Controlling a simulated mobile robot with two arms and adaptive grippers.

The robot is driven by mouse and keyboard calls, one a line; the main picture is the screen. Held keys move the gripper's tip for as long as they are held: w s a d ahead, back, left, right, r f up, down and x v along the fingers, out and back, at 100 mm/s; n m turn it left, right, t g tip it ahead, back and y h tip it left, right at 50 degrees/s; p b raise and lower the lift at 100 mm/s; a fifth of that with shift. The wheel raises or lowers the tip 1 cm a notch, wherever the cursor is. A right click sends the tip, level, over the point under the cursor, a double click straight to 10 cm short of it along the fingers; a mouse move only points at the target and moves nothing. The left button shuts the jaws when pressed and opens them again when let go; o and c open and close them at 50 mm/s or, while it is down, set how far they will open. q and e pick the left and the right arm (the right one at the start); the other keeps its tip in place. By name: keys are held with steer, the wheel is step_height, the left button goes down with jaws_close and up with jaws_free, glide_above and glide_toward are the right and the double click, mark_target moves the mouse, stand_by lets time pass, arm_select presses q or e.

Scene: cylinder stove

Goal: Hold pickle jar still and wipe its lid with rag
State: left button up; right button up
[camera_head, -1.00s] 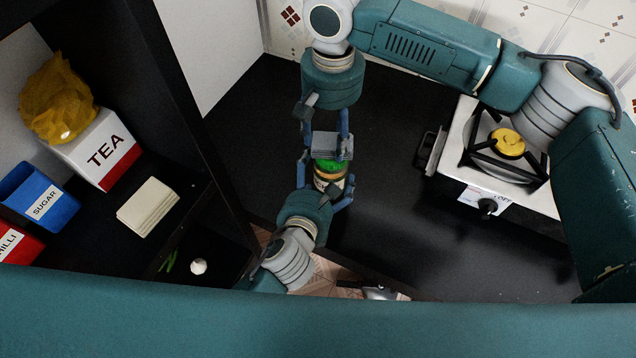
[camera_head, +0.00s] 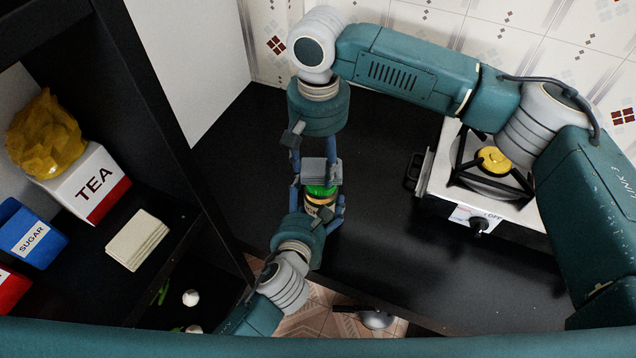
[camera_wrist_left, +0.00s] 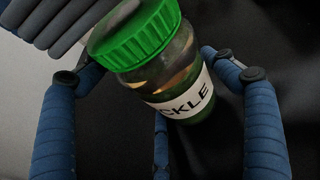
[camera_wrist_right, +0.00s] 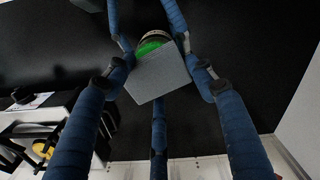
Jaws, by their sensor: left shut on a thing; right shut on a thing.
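The pickle jar (camera_head: 318,206) has a ribbed green lid and a white label, best seen in the left wrist view (camera_wrist_left: 165,75). It stands on the black counter. My left gripper (camera_head: 322,214) is shut around the jar's body from the near side; its fingers flank the jar in the left wrist view. The rag (camera_head: 318,170) is a grey folded pad. My right gripper (camera_head: 317,160) is shut on it, over the lid's far side. The rag (camera_wrist_right: 158,77) hides much of the lid in the right wrist view. I cannot tell whether rag and lid touch.
A gas stove (camera_head: 500,190) with a yellow burner cap stands right on the counter. A dark shelf at left holds a TEA box (camera_head: 90,185), a blue SUGAR box (camera_head: 32,235) and a folded cream cloth (camera_head: 138,238). Black counter (camera_head: 400,240) is clear between jar and stove.

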steer(key=r, duration=0.2)
steer(key=w+r, duration=0.1)
steer(key=r, duration=0.3)
steer(key=shift+w+r, duration=0.25)
steer(key=shift+w, duration=0.15)
steer(key=shift+f, duration=3.65)
steer(key=shift+s+f, duration=0.15)
steer(key=shift+f, duration=0.1)
steer(key=shift+s+f, duration=0.1)
steer(key=shift+s, duration=0.75)
steer(key=shift+c, duration=0.6)
steer(key=shift+s, duration=0.75)
steer(key=shift+w, duration=1.75)
step_height(320, 180, up, 2)
steer(key=shift+w+r, duration=0.1)
steer(key=shift+r, duration=3.05)
